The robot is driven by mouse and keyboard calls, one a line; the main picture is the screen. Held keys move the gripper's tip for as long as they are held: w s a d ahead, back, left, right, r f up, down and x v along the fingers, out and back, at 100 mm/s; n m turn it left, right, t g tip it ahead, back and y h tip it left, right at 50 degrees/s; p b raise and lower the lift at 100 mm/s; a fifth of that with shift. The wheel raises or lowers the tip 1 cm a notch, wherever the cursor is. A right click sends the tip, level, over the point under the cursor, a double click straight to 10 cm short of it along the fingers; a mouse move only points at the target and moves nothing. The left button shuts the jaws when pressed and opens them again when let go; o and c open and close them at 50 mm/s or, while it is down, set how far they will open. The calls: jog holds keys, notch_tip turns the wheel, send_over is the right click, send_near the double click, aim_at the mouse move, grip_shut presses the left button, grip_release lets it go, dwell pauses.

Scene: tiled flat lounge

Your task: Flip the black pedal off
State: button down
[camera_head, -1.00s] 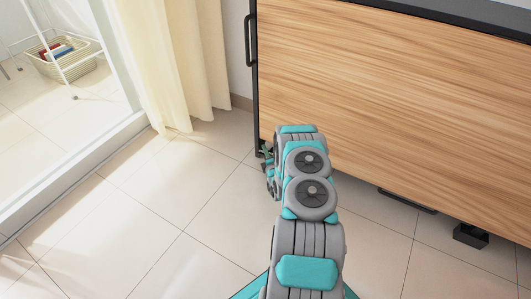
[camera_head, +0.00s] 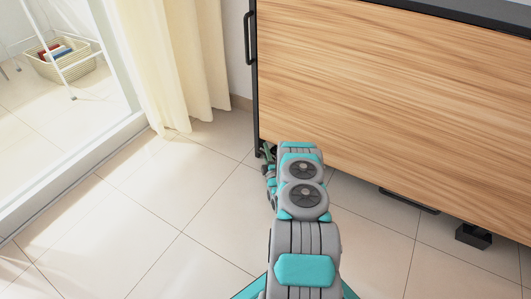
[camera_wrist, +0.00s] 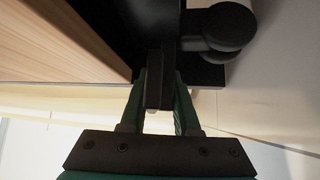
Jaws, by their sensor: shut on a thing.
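My gripper (camera_head: 268,153) is low by the bottom left corner of the wooden cabinet, mostly hidden by my arm in the head view. In the wrist view its two dark green fingers (camera_wrist: 160,84) stand on either side of a narrow black bar (camera_wrist: 158,62), shut on it. The bar looks like the black pedal; its upper end merges into dark parts beside the cabinet. A rounded black piece (camera_wrist: 231,27) sits just right of it. The head view does not show the held part clearly.
The wooden cabinet (camera_head: 400,90) fills the right side. Under its lower edge are a flat black piece (camera_head: 408,201) and a black block (camera_head: 474,236). A cream curtain (camera_head: 180,60) hangs left of the cabinet. The tiled floor (camera_head: 150,210) at left is clear.

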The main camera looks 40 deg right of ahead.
dwell(0.3)
jog(key=c, duration=0.6)
grip_release()
jog(key=shift+c, duration=0.2)
jog(key=p+v, duration=0.1)
jog(key=v, duration=0.4)
jog(key=s+p, duration=0.1)
jog(key=p, duration=0.1)
jog(key=shift+s+a+p, duration=0.2)
jog(key=shift+a+p, duration=0.05)
jog(key=shift+p, duration=0.1)
jog(key=shift+s+a+f+p, duration=0.3)
jog(key=shift+s+p, duration=0.3)
jog(key=shift+p, duration=0.35)
jog(key=shift+a, duration=0.1)
